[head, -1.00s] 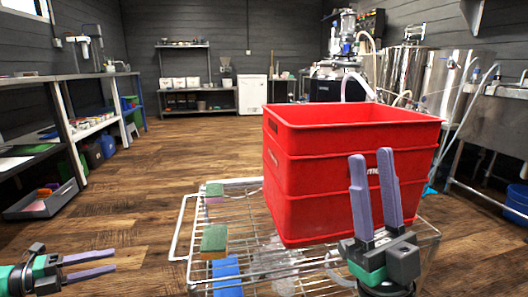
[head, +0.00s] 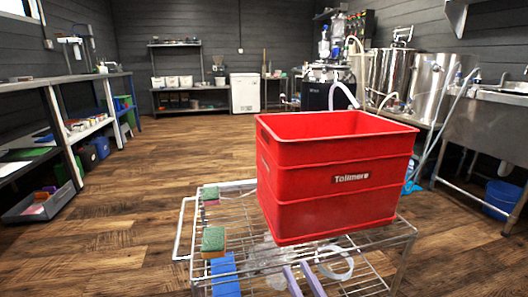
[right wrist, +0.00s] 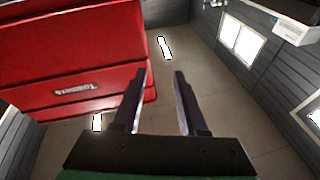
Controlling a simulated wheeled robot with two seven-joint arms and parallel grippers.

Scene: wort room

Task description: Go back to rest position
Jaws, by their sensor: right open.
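My right gripper (head: 304,281) shows only its two purple fingers at the bottom edge of the head view, in front of the wire cart. Its fingers are apart and empty. In the right wrist view the open fingers (right wrist: 160,98) point up the picture, with the red crate (right wrist: 60,65) on their left and no object between them. The red crate (head: 330,190) stands upright on the wire cart (head: 283,268). My left gripper is out of view.
Two sponges, one nearer (head: 213,241) and one farther (head: 209,194), and a blue cloth-like item (head: 225,275) lie on the cart's left side. Shelving (head: 75,140) lines the left wall. Steel tanks (head: 388,75) and a sink (head: 490,120) stand right. The wooden floor (head: 150,180) between is clear.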

